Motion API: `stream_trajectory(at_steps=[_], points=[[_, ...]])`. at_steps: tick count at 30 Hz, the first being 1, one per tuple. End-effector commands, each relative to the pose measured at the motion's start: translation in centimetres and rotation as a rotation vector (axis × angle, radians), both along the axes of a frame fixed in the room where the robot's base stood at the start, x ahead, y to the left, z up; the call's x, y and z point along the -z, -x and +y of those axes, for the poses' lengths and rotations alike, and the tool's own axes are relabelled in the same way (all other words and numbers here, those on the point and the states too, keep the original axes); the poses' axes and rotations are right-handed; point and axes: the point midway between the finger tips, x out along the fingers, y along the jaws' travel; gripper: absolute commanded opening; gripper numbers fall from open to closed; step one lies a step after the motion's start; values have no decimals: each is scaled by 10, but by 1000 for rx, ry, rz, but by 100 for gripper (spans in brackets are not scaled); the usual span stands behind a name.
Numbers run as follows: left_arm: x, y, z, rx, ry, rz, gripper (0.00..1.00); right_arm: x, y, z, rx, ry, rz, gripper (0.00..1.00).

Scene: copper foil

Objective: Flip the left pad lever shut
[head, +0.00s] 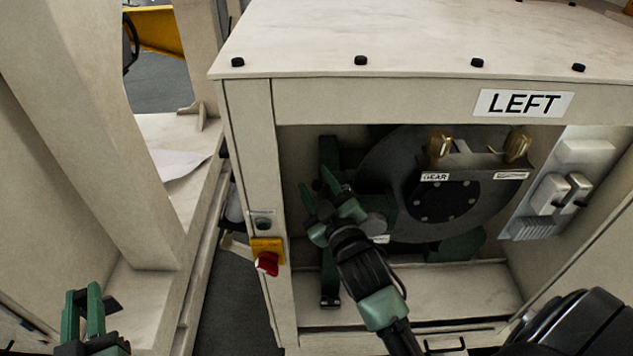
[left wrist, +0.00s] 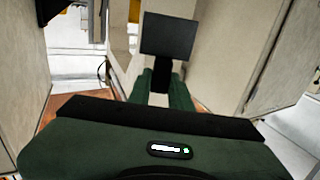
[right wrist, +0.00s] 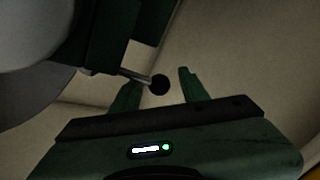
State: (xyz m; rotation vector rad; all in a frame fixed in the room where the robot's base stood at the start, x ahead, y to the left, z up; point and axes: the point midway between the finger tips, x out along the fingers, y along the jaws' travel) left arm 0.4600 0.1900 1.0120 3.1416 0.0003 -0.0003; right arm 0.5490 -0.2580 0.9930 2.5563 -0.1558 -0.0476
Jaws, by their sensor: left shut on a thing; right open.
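In the right wrist view a short metal lever with a black ball knob (right wrist: 160,84) sticks out from a dark block beside a grey disc. My right gripper (right wrist: 158,78) is open, with the knob between its fingertips in the picture; I cannot tell whether they touch. In the head view my right gripper (head: 318,188) reaches into the left side of the cabinet marked LEFT (head: 345,92), by the large dark disc (head: 392,170). The lever cannot be made out there. My left gripper (head: 84,296) is at the bottom left, shut on a dark flat plate (left wrist: 168,36).
A red knob on a yellow plate (head: 267,256) and a small button panel (head: 262,221) sit on the cabinet's left post. Brass clamps (head: 438,146) are on the disc's bracket. Grey switch boxes (head: 550,194) are at the right. A cream frame post (head: 105,130) stands at the left.

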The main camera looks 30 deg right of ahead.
Motion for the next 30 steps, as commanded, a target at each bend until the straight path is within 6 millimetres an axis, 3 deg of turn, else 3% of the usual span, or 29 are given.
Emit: stream_trajectory(at_steps=[7,8,12,30], points=[[-1,0,0,0,0,-2,0,0,-1,0,0,0,0,44],[-1,0,0,0,0,-2,0,0,-1,0,0,0,0,39],[-1,0,0,0,0,-2,0,1,-1,0,0,0,1,0],[0,0,0,0,0,-2,0,5,0,1,-1,-7,11,0]])
